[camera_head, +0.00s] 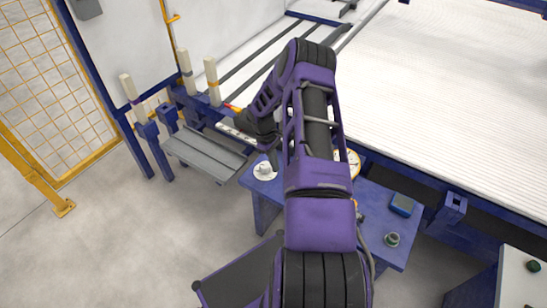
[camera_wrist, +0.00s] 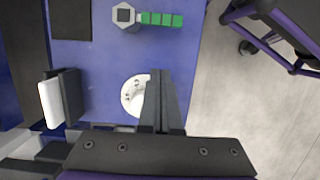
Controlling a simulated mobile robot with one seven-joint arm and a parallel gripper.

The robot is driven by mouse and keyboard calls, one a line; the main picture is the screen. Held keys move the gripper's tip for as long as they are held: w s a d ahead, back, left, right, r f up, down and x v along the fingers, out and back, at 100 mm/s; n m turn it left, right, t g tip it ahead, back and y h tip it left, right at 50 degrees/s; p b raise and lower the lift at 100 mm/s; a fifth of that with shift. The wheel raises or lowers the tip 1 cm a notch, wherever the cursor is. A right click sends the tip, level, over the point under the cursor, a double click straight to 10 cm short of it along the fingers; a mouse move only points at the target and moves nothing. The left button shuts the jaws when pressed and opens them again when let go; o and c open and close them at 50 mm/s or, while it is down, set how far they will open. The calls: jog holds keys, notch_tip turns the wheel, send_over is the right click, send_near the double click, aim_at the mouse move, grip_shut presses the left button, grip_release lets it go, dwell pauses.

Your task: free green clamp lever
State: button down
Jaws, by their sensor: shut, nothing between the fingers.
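The green clamp lever (camera_wrist: 162,19) shows at the top of the wrist view. It is a ribbed green handle running right from a grey hexagonal head (camera_wrist: 126,16), over a blue surface (camera_wrist: 100,62). My gripper (camera_wrist: 160,76) points toward that surface with its dark fingers shut and empty. The fingertips are below the lever in the picture, apart from it. In the head view I cannot pick out the lever, and my arm hides part of the table there.
A white round piece (camera_wrist: 131,95) lies partly behind my fingers. A white-faced block (camera_wrist: 50,103) stands at left. In the head view, the blue table (camera_head: 262,205) also carries a blue box (camera_head: 402,204) and a small greenish round part (camera_head: 392,239). Open floor lies left.

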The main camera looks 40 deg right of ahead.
jog(key=x, duration=0.3)
jog(key=shift+s+f, duration=0.2)
jog(key=shift+f, duration=0.05)
jog(key=shift+s+d+r, duration=0.15)
jog(key=shift+s+d, duration=0.15)
jog(key=shift+s, duration=0.3)
jog(key=shift+s+d+r, duration=0.1)
jog(key=shift+s+d, duration=0.15)
jog(key=shift+s, duration=0.3)
jog(key=shift+s+d, duration=0.2)
jog(key=shift+s, duration=0.3)
